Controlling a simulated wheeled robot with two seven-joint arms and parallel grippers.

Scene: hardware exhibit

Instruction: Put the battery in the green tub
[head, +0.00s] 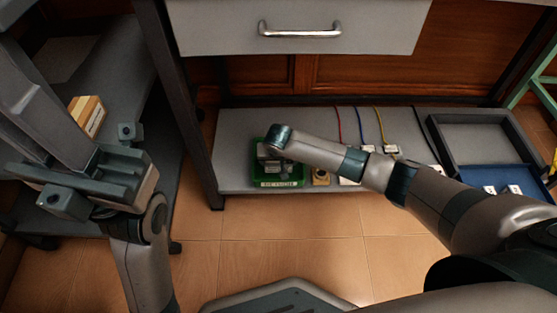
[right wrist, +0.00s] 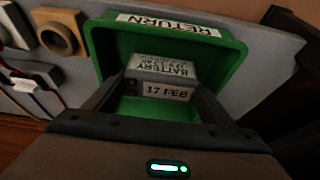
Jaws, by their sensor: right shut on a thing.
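The green tub (head: 293,182) stands on the low grey shelf, with a white label on its front. In the right wrist view the tub (right wrist: 235,50) shows the word RETURN on its rim. My right gripper (head: 268,153) is over the tub, its fingers reaching down inside. It is shut on the battery (right wrist: 163,68), a grey block labelled BATTERY and 17 FEB, held within the tub's walls. Whether the battery touches the tub's floor cannot be told.
Right of the tub is a tan block with a round hole (head: 321,177). Several white connectors with red, blue and yellow wires lie beyond my right forearm. A dark tray (head: 446,162) and a blue tray (head: 507,174) stand at right. A drawer (head: 300,45) overhangs the shelf.

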